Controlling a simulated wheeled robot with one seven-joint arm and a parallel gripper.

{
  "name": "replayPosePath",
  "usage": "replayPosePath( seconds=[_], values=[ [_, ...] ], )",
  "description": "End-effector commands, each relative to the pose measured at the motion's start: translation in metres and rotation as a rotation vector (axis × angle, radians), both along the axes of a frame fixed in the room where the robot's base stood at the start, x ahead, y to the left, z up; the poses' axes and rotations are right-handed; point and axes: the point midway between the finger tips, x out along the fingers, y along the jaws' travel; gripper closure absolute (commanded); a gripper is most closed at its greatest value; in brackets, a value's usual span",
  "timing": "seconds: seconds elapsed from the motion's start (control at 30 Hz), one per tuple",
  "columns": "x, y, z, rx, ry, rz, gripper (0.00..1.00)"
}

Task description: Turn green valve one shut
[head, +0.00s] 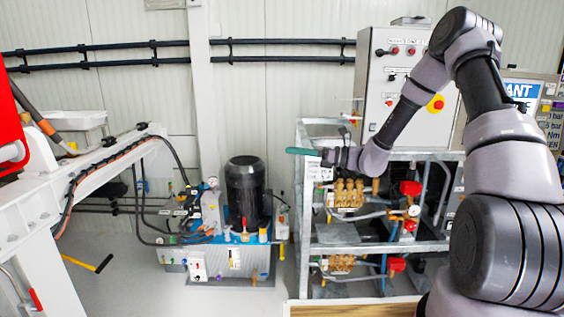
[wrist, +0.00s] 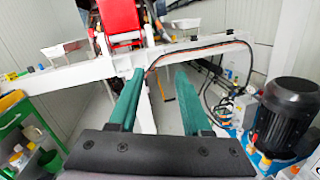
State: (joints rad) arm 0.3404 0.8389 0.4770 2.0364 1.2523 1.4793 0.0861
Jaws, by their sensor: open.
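My gripper (head: 293,151) reaches out to the left in the head view, in front of the pump frame's upper left corner. Its green fingers show from the side there. In the wrist view my gripper (wrist: 159,72) has its two green fingers spread wide with nothing between them. The triplex pump frame (head: 300,190) stands below and to the right of the gripper, with a brass pump block (head: 347,193) on its upper level. I cannot pick out green valve one with certainty in either view; any green valve handle is too small or hidden.
A hydraulic unit with a black motor (head: 247,188) stands left of the frame; the motor also shows in the wrist view (wrist: 290,112). A white beam structure (head: 30,205) is at the left. A grey control cabinet (head: 385,75) stands behind my arm. Open floor lies between beam and unit.

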Motion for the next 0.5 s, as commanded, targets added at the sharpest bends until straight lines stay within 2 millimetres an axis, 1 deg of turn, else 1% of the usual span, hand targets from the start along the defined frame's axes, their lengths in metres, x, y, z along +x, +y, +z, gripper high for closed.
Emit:
replayPosePath(
  seconds=[0.03, 0.13, 0.27, 0.37, 0.5],
  values=[
    [-0.016, 0.003, 0.015, -0.075, -0.072, 0.053, 0.51],
    [-0.047, 0.003, 0.033, -0.222, -0.202, 0.153, 0.51],
    [-0.087, -0.005, 0.053, -0.411, -0.372, 0.271, 0.51],
    [-0.114, -0.016, 0.066, -0.558, -0.504, 0.352, 0.51],
    [-0.15, -0.039, 0.085, -0.759, -0.684, 0.45, 0.51]
  ],
)
